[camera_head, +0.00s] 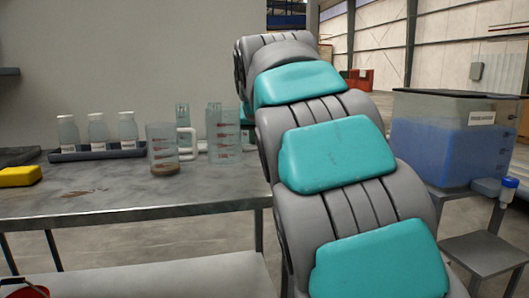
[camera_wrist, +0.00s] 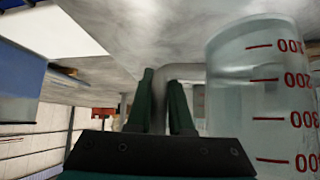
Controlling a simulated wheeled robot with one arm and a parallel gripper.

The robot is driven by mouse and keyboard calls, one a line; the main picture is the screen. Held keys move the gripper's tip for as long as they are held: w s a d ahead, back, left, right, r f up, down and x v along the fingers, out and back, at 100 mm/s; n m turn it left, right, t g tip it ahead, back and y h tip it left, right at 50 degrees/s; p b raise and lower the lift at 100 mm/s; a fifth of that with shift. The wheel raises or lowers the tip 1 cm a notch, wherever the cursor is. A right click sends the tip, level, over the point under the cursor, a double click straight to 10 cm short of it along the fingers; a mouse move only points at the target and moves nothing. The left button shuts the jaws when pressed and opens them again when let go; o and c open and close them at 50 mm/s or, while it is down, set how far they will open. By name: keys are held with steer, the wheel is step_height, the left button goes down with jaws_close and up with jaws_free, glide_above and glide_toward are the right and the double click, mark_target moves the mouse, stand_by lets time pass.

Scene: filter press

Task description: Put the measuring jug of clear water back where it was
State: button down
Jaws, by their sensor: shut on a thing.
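In the wrist view, which appears upside down, a clear measuring jug (camera_wrist: 235,110) with red scale marks fills the right side. My gripper (camera_wrist: 162,85) has its two dark green fingers shut on the grey jug handle. The jug's base is toward the grey tabletop (camera_wrist: 150,25); I cannot tell whether it touches. In the head view a clear jug with red marks (camera_head: 224,145) is at the table's right part, just left of my arm, and seems to be the held one. My gripper is hidden behind my arm there.
Left of it stands a jug with brown sediment (camera_head: 162,150). Another clear vessel (camera_head: 183,115) is behind. White-capped bottles (camera_head: 98,132) stand in a dark rack. A yellow sponge-like block (camera_head: 18,176) lies far left. A tank of blue liquid (camera_head: 440,145) is at right.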

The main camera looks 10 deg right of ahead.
steer(key=w+d, duration=0.2)
steer(key=w, duration=0.1)
steer(key=w+d, duration=0.1)
steer(key=w, duration=0.3)
steer(key=w+d+f+p, duration=0.1)
steer(key=w+d, duration=0.1)
steer(key=w, duration=0.1)
steer(key=shift+w+d, duration=0.15)
steer(key=shift+d, duration=0.2)
steer(key=shift+f, duration=1.75)
steer(key=shift+f, duration=0.15)
steer(key=c, duration=0.8)
jaws_free()
steer(key=shift+r, duration=0.25)
steer(key=v, duration=1.2)
steer(key=shift+d+f, duration=0.1)
